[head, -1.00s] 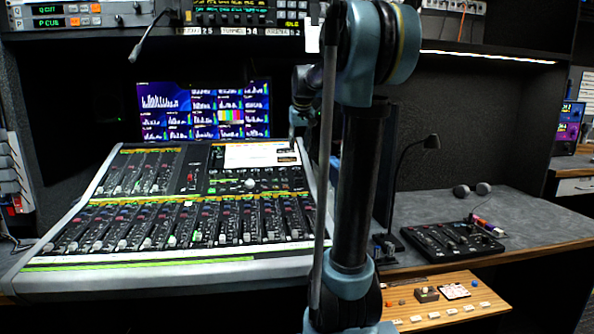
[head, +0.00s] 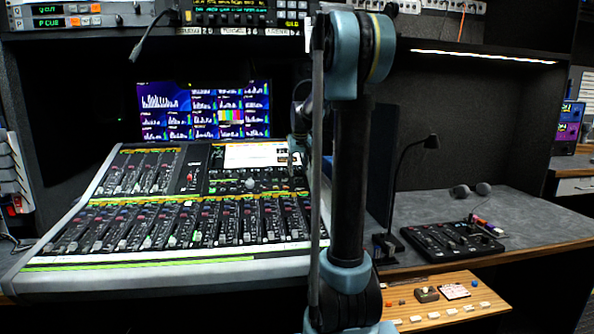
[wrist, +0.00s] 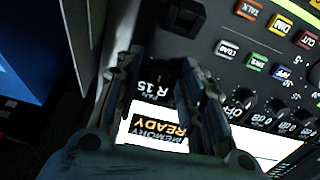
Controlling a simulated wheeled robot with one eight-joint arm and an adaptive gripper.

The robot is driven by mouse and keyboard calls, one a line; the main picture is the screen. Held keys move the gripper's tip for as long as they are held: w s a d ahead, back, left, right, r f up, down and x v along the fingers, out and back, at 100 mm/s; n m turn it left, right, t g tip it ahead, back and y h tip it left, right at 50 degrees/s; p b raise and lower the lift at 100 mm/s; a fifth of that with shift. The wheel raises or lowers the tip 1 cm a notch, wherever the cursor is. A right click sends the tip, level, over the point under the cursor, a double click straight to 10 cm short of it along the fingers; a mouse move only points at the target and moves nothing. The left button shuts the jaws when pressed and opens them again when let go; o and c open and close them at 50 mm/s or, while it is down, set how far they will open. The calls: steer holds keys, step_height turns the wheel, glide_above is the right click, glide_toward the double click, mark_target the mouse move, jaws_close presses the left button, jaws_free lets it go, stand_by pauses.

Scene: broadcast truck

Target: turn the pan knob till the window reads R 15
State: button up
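In the wrist view, the lit window (wrist: 152,124) is upside down between my fingers. It reads "PAN R 15" in its dark part, with "MEMORY READY" on an orange and black strip. My gripper (wrist: 160,68) has its two fingers apart, one on each side of the window's readout. The area between the fingertips is dark, and I cannot make out the pan knob there. In the head view, my gripper is hidden behind my own arm, near the right side of the mixing console (head: 90,272).
Coloured buttons, including a red CUT button (wrist: 307,39), and several small black knobs line the panel right of my fingers. Monitors (head: 205,110) stand behind the console.

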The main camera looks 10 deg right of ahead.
jaws_close()
steer(key=shift+m, duration=0.8)
jaws_free()
